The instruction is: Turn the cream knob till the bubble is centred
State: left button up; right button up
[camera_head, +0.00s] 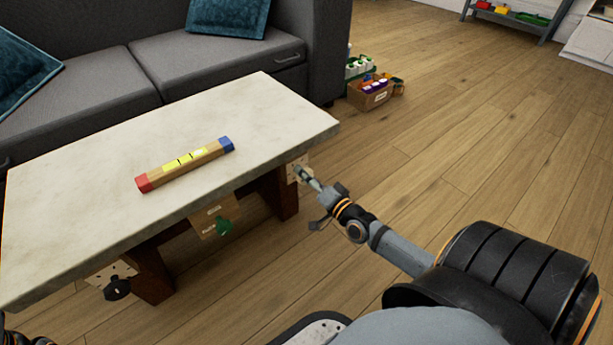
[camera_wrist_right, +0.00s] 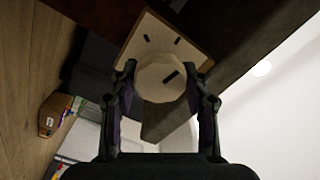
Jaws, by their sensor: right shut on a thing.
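The cream knob (camera_wrist_right: 158,82) is round with a dark pointer line and sits on a light plate (camera_wrist_right: 148,22) with dark marks, under the table's right end. My right gripper (camera_head: 304,172) reaches it from the right; in the wrist view its fingers (camera_wrist_right: 161,88) close on both sides of the knob. A wooden level (camera_head: 209,157) with a red end and a blue end lies across the tabletop. Its yellow vial (camera_head: 172,165) has dark lines, and a pale patch that looks like the bubble lies toward the blue end.
The pale stone table (camera_head: 90,195) also has a green knob (camera_head: 224,227) at its front and a black knob (camera_head: 117,288) at lower left. A grey sofa (camera_head: 200,65) stands behind. A box of bottles (camera_head: 369,97) sits on the floor. The floor at right is clear.

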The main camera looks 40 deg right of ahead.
jog(key=shift+r, duration=0.1)
jog(key=o, duration=1)
jog(key=shift+o, duration=0.8)
jog(key=s+d, duration=0.1)
jog(key=s, duration=1.1)
